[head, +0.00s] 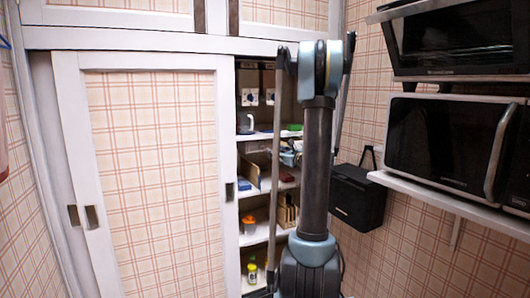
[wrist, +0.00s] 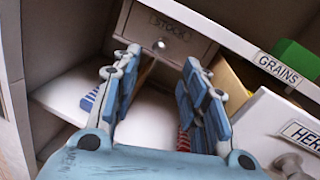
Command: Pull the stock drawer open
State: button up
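The stock drawer (wrist: 172,28) is a small grey front marked STOCK, with a round metal knob (wrist: 160,45). It shows at the top middle of the wrist view, under a shelf, and looks closed. My gripper (wrist: 157,62) is open and empty. Its two blue fingers point toward the drawer, with the knob beyond and between their tips, apparently not touched. In the head view my gripper (head: 289,154) is inside the cupboard at the middle shelves, partly behind my arm. I cannot make out the stock drawer in the head view.
A white front labelled HER... (wrist: 292,122) with a knob stands close to the right finger. A GRAINS label (wrist: 278,68) is on a shelf edge, near a green block (wrist: 297,59). A sliding door (head: 155,170) covers the cupboard's left. A microwave (head: 445,145) is at right.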

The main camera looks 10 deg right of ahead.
aim_at(264, 148)
jog(key=x, duration=0.9)
jog(key=shift+w, duration=0.15)
jog(key=shift+a, duration=0.1)
jog(key=shift+c, duration=0.6)
grip_shut()
